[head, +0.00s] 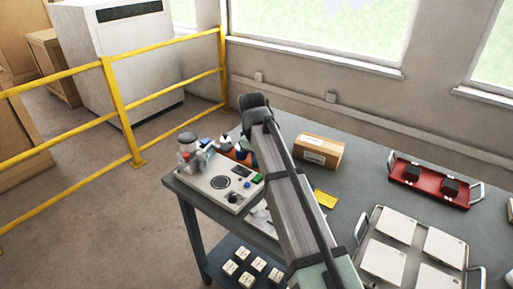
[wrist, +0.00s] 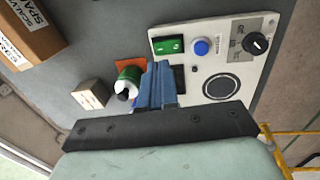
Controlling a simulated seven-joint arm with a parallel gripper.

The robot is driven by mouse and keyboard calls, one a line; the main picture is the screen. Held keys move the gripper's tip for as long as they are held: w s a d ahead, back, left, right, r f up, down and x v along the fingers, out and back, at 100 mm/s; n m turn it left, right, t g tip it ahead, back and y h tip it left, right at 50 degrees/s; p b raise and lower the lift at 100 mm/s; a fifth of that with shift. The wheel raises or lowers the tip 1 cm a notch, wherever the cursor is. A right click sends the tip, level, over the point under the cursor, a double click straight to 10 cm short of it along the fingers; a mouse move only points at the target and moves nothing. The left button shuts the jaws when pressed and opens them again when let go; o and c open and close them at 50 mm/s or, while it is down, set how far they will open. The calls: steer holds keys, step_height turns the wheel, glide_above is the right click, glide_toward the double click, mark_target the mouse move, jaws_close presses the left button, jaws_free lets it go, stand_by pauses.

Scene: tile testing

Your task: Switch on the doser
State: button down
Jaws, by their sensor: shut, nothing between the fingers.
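The doser (head: 213,196) is a pale flat panel at the table's left end in the head view. In the wrist view, the doser (wrist: 192,71) shows a green rocker switch (wrist: 168,45), a blue button (wrist: 201,47), a black knob (wrist: 256,43) and a dark-ringed round plate (wrist: 220,87). I cannot tell the rocker's position. My gripper (wrist: 160,65) is shut and empty, its blue fingers over the panel's edge beside the round plate, just below the green switch in the picture. The fingers partly cover a dark display (wrist: 179,78).
A bottle with a green label (wrist: 130,76) stands close beside my fingers, with a small pale box (wrist: 91,94) beyond it. A cardboard box (head: 318,150), red tray (head: 435,191) and rack of pale tiles (head: 400,240) stand to the right. A yellow rail (head: 120,100) runs left.

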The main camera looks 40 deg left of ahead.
mark_target(259, 175)
steer(key=shift+w+f, duration=0.2)
steer(key=shift+f, duration=1.1)
steer(key=shift+w+f, duration=0.15)
steer(key=shift+f, duration=1.15)
